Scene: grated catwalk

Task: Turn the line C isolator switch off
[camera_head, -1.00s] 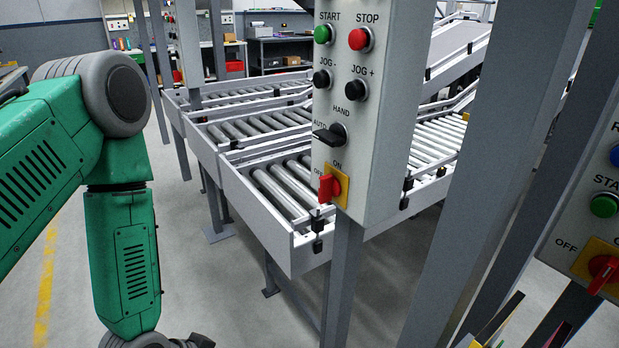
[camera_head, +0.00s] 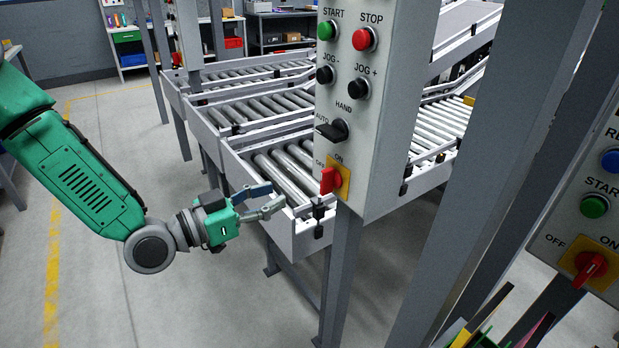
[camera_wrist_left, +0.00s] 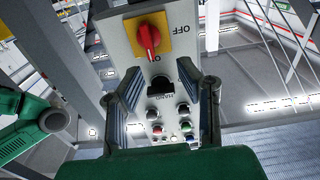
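A red isolator handle (camera_head: 331,180) on a yellow plate (camera_head: 344,178) is low on the near grey control panel, with OFF at its left and ON above. The handle stands roughly upright. No line letter is readable. My right gripper is not seen.
Above the handle are a black HAND/AUTO selector (camera_head: 331,130) and several push buttons. A second panel at right has another red switch (camera_head: 591,267). Grey posts (camera_head: 480,180) stand between the panels. Roller conveyors (camera_head: 265,110) lie behind. Floor at left is clear.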

